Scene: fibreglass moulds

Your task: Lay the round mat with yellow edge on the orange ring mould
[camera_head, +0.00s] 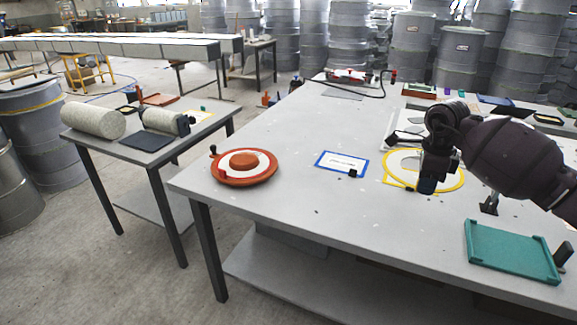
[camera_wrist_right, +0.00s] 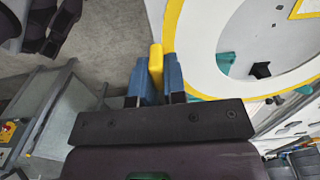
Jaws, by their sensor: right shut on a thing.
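The round mat (camera_head: 398,170) is a flat white ring with a yellow edge, at the right of the head view. It also fills the upper right of the right wrist view (camera_wrist_right: 200,52). My right gripper (camera_head: 427,187) is shut on a yellow tab (camera_wrist_right: 156,66) at the mat's edge. I cannot tell whether the mat touches the table. The orange ring mould (camera_head: 245,181) lies near the table's left corner, with a white ring, an orange centre and small knobs at its rim. It is well to the left of my right gripper. My left gripper is not in view.
A blue-framed card (camera_head: 341,162) with a small black piece lies between mould and mat. A teal tray (camera_head: 512,251) lies at the front right of the grey table (camera_head: 300,200). A side table with rolls (camera_head: 93,119) stands left, across a gap. The table between mould and card is clear.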

